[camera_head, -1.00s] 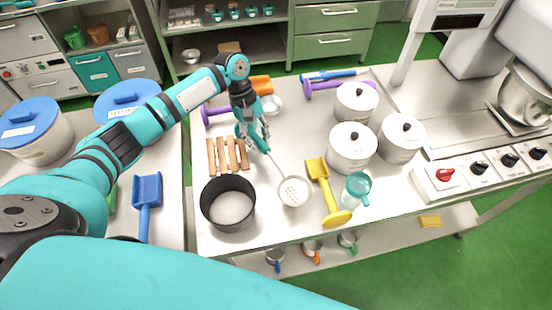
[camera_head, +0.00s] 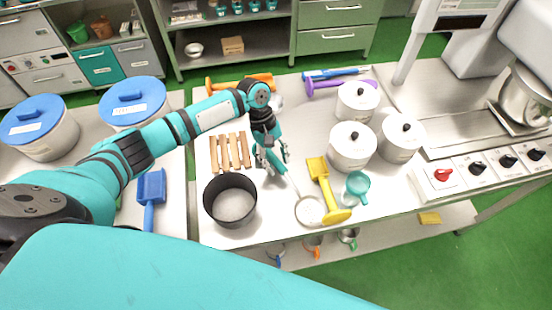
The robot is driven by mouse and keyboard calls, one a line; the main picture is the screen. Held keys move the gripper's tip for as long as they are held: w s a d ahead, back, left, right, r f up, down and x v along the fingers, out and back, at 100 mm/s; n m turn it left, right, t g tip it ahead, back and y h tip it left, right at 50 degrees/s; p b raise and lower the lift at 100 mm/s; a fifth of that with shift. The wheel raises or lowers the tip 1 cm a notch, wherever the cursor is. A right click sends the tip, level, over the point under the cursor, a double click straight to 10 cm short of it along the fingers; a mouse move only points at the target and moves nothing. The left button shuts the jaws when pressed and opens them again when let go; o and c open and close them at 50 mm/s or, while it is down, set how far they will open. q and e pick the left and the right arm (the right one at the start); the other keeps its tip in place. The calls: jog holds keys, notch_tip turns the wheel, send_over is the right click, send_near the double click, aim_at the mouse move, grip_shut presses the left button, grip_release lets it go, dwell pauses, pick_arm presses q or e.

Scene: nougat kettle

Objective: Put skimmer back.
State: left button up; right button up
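The skimmer is a light metal tool with a round flat head (camera_head: 310,210) and a thin handle. Its head is near the table's front edge, close beside the yellow scoop (camera_head: 318,170). Its handle runs up and left to my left gripper (camera_head: 272,164). The gripper is over the middle of the table, with the handle between its fingers, and appears shut on it. The upper end of the handle is hidden by the gripper. I cannot tell whether the head touches the table. My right gripper is out of view.
A dark open pot (camera_head: 230,201) and wooden sticks (camera_head: 230,151) are left of the gripper. Lidded pots (camera_head: 352,147) and a teal-handled clear jug (camera_head: 356,188) stand to the right. An orange tool (camera_head: 240,84) lies at the back. The table (camera_head: 305,115) has bare room behind the gripper.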

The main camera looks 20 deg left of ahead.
pick_arm(q)
jog(key=shift+w+a+r, duration=0.1)
jog(key=shift+r, duration=0.1)
jog(key=b+v, duration=0.2)
jog(key=v, duration=0.8)
jog(key=shift+w+a+r+b, duration=0.1)
jog(key=shift+r+b, duration=0.05)
jog(key=shift+b, duration=0.2)
jog(key=shift+a+r, duration=0.2)
jog(key=shift+r, duration=0.4)
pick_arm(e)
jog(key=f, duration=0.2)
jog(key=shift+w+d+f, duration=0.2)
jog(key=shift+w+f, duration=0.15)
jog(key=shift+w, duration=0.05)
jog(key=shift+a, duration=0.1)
